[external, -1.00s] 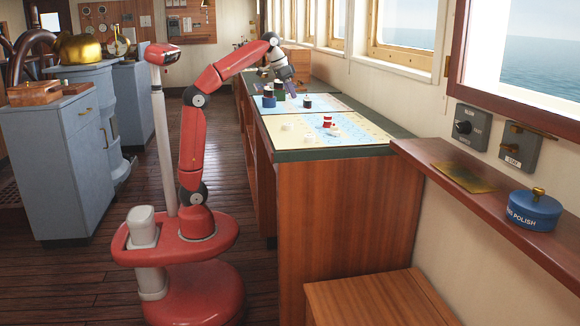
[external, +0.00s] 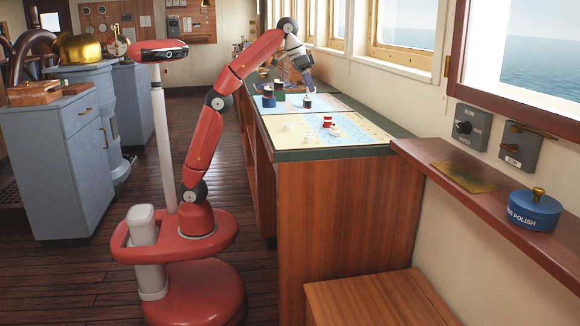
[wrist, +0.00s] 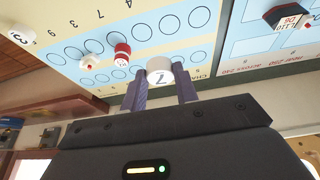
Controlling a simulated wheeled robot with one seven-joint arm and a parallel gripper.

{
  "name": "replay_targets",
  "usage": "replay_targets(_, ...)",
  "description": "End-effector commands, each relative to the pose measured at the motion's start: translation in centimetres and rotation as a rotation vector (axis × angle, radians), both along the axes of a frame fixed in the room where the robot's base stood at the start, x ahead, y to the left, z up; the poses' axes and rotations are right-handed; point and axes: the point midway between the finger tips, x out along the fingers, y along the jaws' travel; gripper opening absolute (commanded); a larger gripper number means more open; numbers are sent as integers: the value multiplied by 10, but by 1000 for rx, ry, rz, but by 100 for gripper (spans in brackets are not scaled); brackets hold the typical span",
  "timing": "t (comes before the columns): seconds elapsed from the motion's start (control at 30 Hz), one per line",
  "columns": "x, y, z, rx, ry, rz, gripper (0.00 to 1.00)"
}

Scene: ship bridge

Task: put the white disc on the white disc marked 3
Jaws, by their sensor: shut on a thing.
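In the wrist view, my gripper (wrist: 160,84) is shut on a white disc (wrist: 158,72) with a dark numeral, perhaps 7 or 2. The held disc is between the fingertips, above the pale chart. Another white disc (wrist: 18,36) lies at the chart's left; its dark numeral may be a 3, but I cannot read it surely. In the external view, my gripper (external: 308,80) is over the far part of the counter, and the held disc is too small to make out there.
A red and white piece (external: 327,122) stands on the near chart (external: 350,140), with a white piece (external: 335,132) beside it. Windows and wall border the counter's right.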

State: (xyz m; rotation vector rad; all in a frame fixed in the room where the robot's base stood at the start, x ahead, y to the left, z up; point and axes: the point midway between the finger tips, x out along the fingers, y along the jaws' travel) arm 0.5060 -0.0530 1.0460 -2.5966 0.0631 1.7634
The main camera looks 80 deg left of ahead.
Motion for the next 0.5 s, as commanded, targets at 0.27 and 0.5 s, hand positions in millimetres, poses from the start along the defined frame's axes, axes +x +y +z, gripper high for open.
replay_targets(0.27,-15,-135,-1,7,-4,-121,8)
replay_targets(0.5,-47,-213,-3,16,-15,-185,8)
